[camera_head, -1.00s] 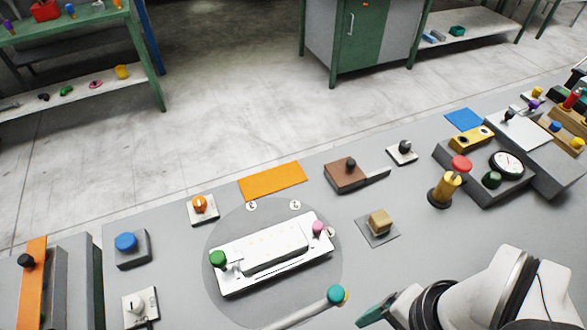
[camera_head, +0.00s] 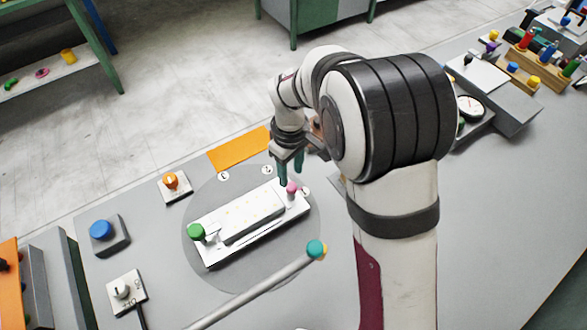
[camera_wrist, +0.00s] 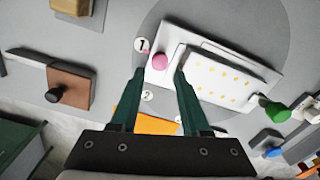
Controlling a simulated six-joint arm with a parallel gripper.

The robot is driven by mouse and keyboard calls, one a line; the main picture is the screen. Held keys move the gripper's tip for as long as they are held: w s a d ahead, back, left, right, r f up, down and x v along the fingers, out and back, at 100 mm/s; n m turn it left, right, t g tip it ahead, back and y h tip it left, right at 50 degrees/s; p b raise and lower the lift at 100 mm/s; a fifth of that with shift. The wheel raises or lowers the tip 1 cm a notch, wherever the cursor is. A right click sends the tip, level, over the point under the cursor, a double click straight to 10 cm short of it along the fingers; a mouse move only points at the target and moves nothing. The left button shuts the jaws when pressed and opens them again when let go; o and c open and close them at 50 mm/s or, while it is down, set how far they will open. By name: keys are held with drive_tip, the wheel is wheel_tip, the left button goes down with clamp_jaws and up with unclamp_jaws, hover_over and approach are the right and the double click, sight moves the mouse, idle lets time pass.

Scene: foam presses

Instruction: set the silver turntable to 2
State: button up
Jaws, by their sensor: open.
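The silver turntable (camera_head: 205,262) is a flat grey disc carrying a white plate (camera_head: 215,255) with a pink knob (camera_head: 291,187) at one end and a green knob (camera_head: 195,231) at the other. Small round number labels stand by its rim; in the wrist view, label 1 (camera_wrist: 141,45) and label 2 (camera_wrist: 147,95) lie near the pink end. My gripper (camera_head: 291,175) points down above that end. In the wrist view its open fingers (camera_wrist: 159,72) have the pink knob (camera_wrist: 159,60) between their tips; contact cannot be told.
A rod with a teal knob (camera_head: 316,249) lies across the front of the turntable. An orange strip (camera_head: 238,151) lies behind it. A brown block with a black knob (camera_wrist: 67,90) is beside my gripper. A blue button (camera_head: 101,230) is at left.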

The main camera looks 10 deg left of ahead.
sight(291, 186)
wheel_tip(291, 186, down, 6)
drive_tip(key=shift+r, duration=0.15)
drive_tip(key=shift+c, duration=0.3)
clamp_jaws()
drive_tip(key=shift+r, duration=0.1)
idle(1.0)
